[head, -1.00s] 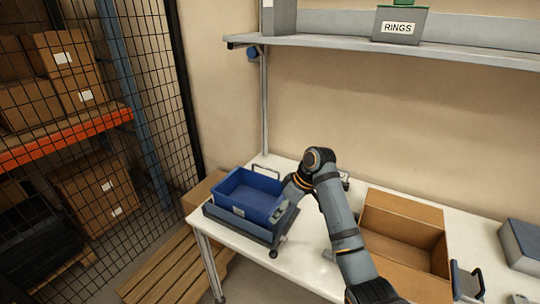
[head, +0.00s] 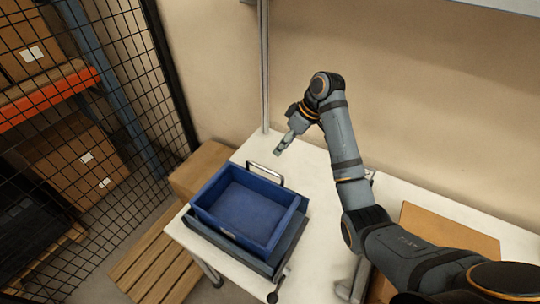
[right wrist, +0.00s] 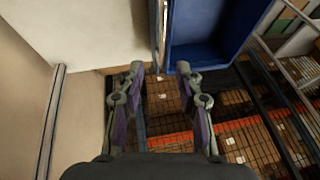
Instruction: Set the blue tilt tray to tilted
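The blue tilt tray (head: 243,207) sits in a grey base (head: 287,252) at the left end of the white table. It is empty and looks close to level in its base; a slight tilt is hard to judge. A metal handle (head: 264,174) stands at its back edge. My right gripper (head: 284,144) is behind the handle, above the table, apart from the tray. In the right wrist view, my gripper (right wrist: 159,70) is open and empty, with the tray's blue wall (right wrist: 203,55) just beyond the right finger. My left gripper is not in view.
A cardboard box (head: 198,168) stands left of the table, by a wire mesh fence (head: 90,90). A shelf post (head: 263,65) rises behind the table. The table between tray and carton is mostly clear.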

